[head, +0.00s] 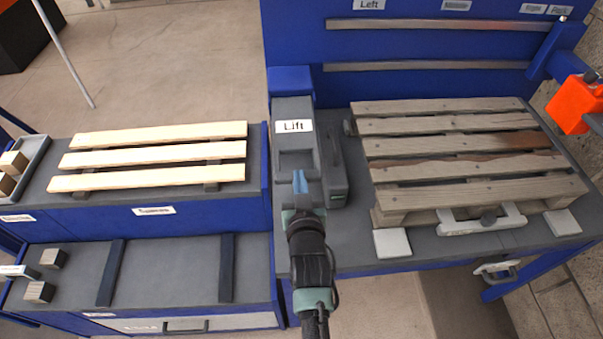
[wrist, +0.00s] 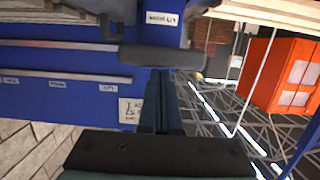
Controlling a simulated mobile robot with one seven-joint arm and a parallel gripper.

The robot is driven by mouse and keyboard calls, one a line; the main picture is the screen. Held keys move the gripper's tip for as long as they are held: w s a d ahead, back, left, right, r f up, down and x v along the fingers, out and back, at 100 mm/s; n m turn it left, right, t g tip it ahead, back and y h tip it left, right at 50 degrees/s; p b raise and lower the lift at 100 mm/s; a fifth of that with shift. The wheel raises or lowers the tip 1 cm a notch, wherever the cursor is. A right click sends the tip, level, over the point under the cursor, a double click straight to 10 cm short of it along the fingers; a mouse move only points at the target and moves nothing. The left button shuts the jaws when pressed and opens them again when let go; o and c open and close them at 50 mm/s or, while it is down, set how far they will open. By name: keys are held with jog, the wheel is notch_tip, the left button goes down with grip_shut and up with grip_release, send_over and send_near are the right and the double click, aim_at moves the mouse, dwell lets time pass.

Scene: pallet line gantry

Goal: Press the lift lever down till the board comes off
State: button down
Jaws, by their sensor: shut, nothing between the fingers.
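The grey lift unit (head: 292,150) with a "Lift" label stands left of the pallet in the head view. A dark grey lever (head: 334,170) lies along its right side. My gripper (head: 299,177) is shut and empty, over the front of the unit. In the wrist view my fingers (wrist: 161,78) point at a dark bar (wrist: 160,57), which looks like the lever's end; I cannot tell whether they touch it. The boards appear to lie on the pallet.
Three pale slats (head: 150,158) lie on the left bench. A lower bench (head: 170,270) has two dark bars and small wooden blocks. A white-and-grey clamp (head: 482,219) sits at the pallet's front edge. An orange box (head: 575,104) is at right. A blue panel (head: 420,50) rises behind the pallet.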

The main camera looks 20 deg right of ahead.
jog(key=f+b, duration=0.3)
jog(key=w+f+b, duration=0.1)
jog(key=f+b, duration=0.2)
jog(key=w+f+b, duration=0.1)
jog(key=f+b, duration=0.1)
jog(key=f, duration=0.1)
jog(key=shift+d+f+b, duration=0.25)
jog(key=shift+f+b, duration=0.1)
jog(key=shift+b, duration=0.05)
jog(key=shift+w+d+f+b, duration=0.1)
jog(key=shift+w+f+b, duration=0.1)
jog(key=shift+f+b, duration=0.55)
jog(key=shift+w+d+f+b, duration=0.15)
jog(key=shift+w+f+b, duration=0.3)
jog(key=shift+b, duration=0.65)
jog(key=shift+w, duration=0.1)
jog(key=shift+r, duration=0.2)
